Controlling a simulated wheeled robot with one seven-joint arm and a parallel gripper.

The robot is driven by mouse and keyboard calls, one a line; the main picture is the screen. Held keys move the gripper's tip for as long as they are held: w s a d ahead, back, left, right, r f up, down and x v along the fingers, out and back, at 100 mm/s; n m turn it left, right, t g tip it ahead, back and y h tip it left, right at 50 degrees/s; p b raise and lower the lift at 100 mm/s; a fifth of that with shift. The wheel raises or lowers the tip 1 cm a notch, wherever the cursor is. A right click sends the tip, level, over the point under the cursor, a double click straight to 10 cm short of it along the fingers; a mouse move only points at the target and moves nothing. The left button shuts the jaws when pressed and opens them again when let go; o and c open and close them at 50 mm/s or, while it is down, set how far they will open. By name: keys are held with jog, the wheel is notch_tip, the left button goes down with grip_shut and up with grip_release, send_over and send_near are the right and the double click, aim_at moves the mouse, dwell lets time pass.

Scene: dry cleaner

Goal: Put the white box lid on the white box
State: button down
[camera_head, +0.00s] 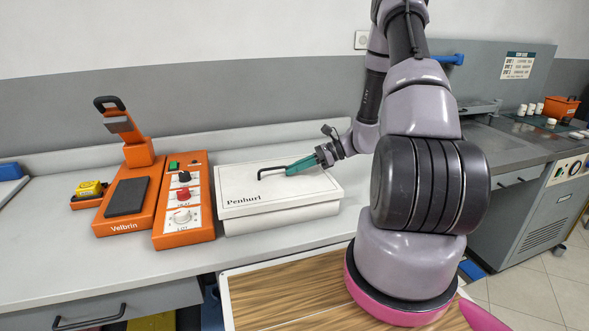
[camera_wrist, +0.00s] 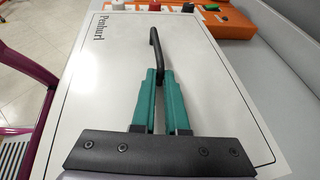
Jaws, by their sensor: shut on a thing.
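The white box (camera_head: 285,219) stands on the grey counter. The white box lid (camera_head: 239,200), marked "Penhurl" and fitted with a thin black handle (camera_head: 270,172), lies over the top of the box and looks about level. I cannot tell whether it is fully seated. My gripper (camera_head: 291,170), with green fingers, comes in from the right over the lid. In the wrist view the fingers are shut on the near end of the black handle (camera_wrist: 155,45), and the lid (camera_wrist: 110,70) fills most of the picture.
An orange control unit (camera_head: 183,238) with knobs stands close to the left of the box. An orange press marked Velbrin (camera_head: 124,228) and a yellow object (camera_head: 88,189) are further left. A wood-topped surface (camera_head: 270,302) is in front. Grey machinery (camera_head: 520,205) stands at right.

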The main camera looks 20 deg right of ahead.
jog(key=shift+f, duration=1.15)
dwell(1.4)
jog(key=c, duration=0.9)
grip_release()
jog(key=shift+o, duration=0.2)
jog(key=v, duration=1.1)
jog(key=shift+a+r, duration=0.1)
jog(key=s+a+r+n+g+h, duration=0.1)
jog(key=s+a+r+n+h, duration=0.15)
jog(key=r, duration=0.35)
jog(key=s+a+r+n+h, duration=0.2)
jog(key=a+r+n, duration=0.15)
jog(key=r, duration=0.35)
jog(key=s+a+r+n+g+h, duration=0.1)
jog(key=s+a+r+n+h, duration=0.15)
jog(key=r, duration=0.35)
jog(key=s+a+r+n+t+h, duration=0.2)
jog(key=s+r+n+t+h, duration=0.2)
jog(key=s+r, duration=0.9)
jog(key=n+t, duration=0.2)
jog(key=n, duration=0.1)
jog(key=shift+r+t, duration=0.3)
jog(key=shift+r, duration=0.1)
